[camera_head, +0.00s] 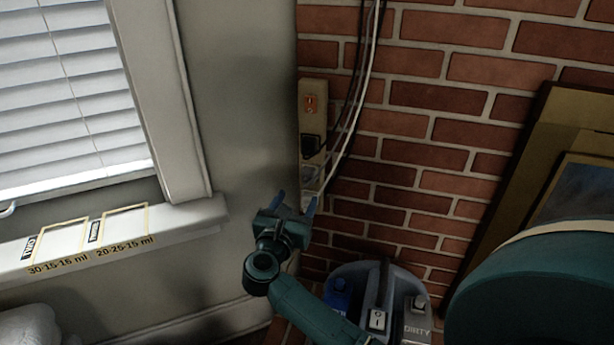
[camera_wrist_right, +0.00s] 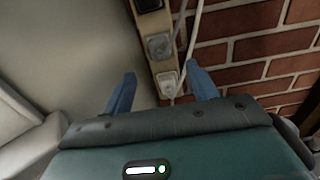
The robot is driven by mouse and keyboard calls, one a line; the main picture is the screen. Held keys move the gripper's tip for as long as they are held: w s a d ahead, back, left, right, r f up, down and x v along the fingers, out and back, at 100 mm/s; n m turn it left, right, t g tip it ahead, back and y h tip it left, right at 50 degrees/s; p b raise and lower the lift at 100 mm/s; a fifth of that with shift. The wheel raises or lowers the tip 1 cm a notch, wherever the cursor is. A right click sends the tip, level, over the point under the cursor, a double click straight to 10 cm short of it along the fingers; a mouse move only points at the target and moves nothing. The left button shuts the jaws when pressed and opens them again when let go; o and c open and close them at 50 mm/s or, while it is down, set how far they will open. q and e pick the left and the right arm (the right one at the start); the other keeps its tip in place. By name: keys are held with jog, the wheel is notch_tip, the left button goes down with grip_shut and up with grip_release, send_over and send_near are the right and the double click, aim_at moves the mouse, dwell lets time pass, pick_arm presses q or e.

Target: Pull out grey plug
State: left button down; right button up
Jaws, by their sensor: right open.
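A tan power strip (camera_head: 312,100) runs down the wall corner, with an orange switch at its top. Below the switch, a black plug (camera_head: 311,145), a grey plug (camera_head: 309,174) and a white plug (camera_head: 307,200) sit in it. In the right wrist view the grey plug (camera_wrist_right: 159,45) lies just beyond the fingertips, and the white plug (camera_wrist_right: 168,82) shows between the fingers. My right gripper (camera_head: 294,201) is open and empty, its blue fingers pointing up at the strip's lower end. I cannot tell whether it touches anything. My left gripper is out of view.
Dark and white cords (camera_head: 360,90) run from the plugs up the brick wall. A window sill (camera_head: 180,222) with paper labels is at left. A grey caddy (camera_head: 410,285) marked DIRTY stands below right. A framed panel (camera_head: 545,150) leans at right. The grey wall left of the strip is clear.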

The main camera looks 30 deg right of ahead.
aim_at(307, 179)
jog(key=b+x, duration=0.1)
jog(key=x, duration=0.6)
jog(key=shift+f+b, duration=0.1)
jog(key=shift+b, duration=0.2)
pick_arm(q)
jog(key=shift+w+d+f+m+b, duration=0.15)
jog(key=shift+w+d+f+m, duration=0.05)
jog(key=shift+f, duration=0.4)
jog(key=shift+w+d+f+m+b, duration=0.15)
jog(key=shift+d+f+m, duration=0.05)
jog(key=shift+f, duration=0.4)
pick_arm(e)
jog(key=shift+x, duration=1.05)
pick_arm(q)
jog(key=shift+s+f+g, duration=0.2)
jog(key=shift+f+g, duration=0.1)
pick_arm(e)
jog(key=shift+a, duration=0.1)
jog(key=shift+c, duration=0.2)
jog(key=c, duration=0.8)
grip_shut()
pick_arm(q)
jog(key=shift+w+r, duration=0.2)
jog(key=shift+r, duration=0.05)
